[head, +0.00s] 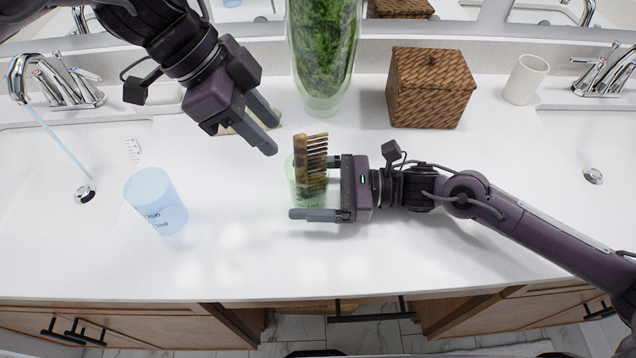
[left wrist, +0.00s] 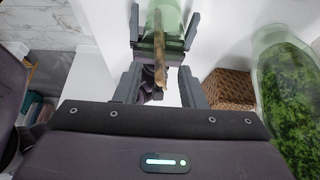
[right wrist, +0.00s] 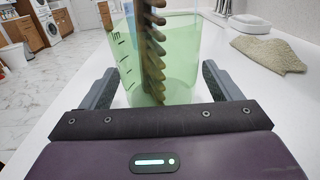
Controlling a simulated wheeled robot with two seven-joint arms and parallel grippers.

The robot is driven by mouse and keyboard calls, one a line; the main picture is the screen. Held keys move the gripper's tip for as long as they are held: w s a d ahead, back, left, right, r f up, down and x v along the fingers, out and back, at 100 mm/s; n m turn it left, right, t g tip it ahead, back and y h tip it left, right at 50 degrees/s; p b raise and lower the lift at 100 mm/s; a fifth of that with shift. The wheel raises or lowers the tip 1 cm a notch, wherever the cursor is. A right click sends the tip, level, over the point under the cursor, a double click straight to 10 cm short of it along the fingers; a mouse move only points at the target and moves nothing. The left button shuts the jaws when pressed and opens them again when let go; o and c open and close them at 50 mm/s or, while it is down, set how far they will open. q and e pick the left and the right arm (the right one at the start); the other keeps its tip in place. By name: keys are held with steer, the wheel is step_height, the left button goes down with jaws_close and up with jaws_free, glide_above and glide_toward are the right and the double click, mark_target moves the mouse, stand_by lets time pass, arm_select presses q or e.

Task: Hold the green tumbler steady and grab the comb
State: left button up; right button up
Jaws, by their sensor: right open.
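The green tumbler (head: 294,188) stands upright on the white counter and is see-through. The brown comb (head: 312,160) stands upright in it, its upper part above the rim; it also shows in the right wrist view (right wrist: 153,60). My right gripper (head: 312,190) is open, with a finger on either side of the tumbler; in the right wrist view the tumbler (right wrist: 190,60) sits between the fingers with gaps. My left gripper (head: 272,132) is open and empty, above and to the left of the comb. In the left wrist view the comb (left wrist: 159,50) lies ahead, between its fingers.
A blue tumbler (head: 156,200) stands at the left by a sink with a running tap. A glass vase of greenery (head: 322,60), a wicker box (head: 430,88) and a white cup (head: 525,80) stand at the back. A folded beige cloth (right wrist: 268,50) lies behind. The front counter is clear.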

steer(key=c, duration=1.1)
